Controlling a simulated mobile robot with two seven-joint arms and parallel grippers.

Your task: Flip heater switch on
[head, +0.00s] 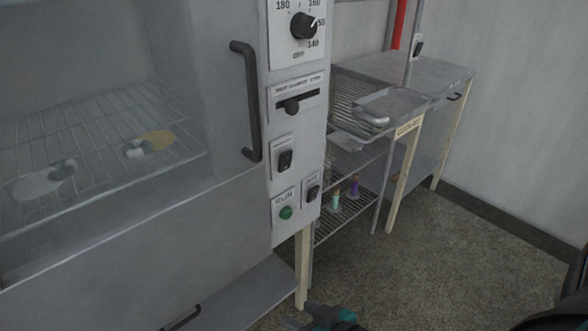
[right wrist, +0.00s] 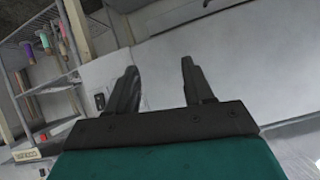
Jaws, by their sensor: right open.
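The grey oven's control panel (head: 297,110) stands in the middle of the head view. It carries a black rocker switch (head: 285,160) and a smaller black rocker switch (head: 312,192) beside a green RUN button (head: 286,212). The small labels above the rockers are too blurred to tell which is the heater switch. My right gripper (head: 296,323) shows at the bottom edge of the head view, low and away from the panel. In the right wrist view its two dark fingers (right wrist: 158,75) are apart with nothing between them. My left gripper is not in view.
The oven has a dial (head: 303,26), a slider (head: 291,105) and a door handle (head: 246,100) that sticks out. A wire rack (head: 345,218) with small coloured items and a cooling bench (head: 440,75) stand to the right. The floor (head: 440,270) is clear.

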